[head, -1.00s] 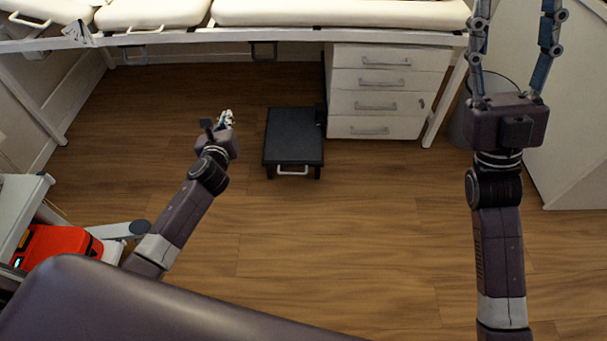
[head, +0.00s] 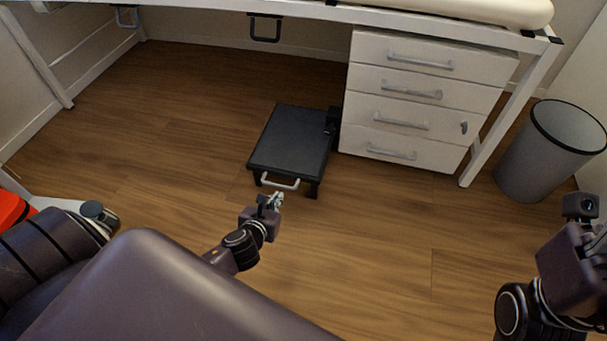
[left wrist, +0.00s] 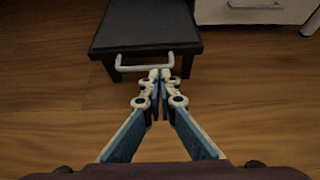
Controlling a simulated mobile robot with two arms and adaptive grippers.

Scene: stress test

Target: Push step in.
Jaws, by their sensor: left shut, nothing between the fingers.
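The step (head: 293,141) is a low black platform with short legs and a pale handle (head: 280,183) on its front edge. It stands on the floor, partly under the bench, left of the drawer unit. It also shows at the top of the left wrist view (left wrist: 145,25). My left gripper (head: 274,199) is shut and empty, just in front of the handle. In the left wrist view its closed fingertips (left wrist: 161,74) appear just below the handle (left wrist: 144,62); I cannot tell whether they touch. My right gripper (head: 600,242) is at the right edge, its fingers mostly cut off.
A white drawer unit (head: 424,95) stands right beside the step. A grey bin (head: 550,155) is farther right, past a white bench leg (head: 510,115). The floor (head: 190,125) left of the step is clear. A red object (head: 10,210) lies at the left edge.

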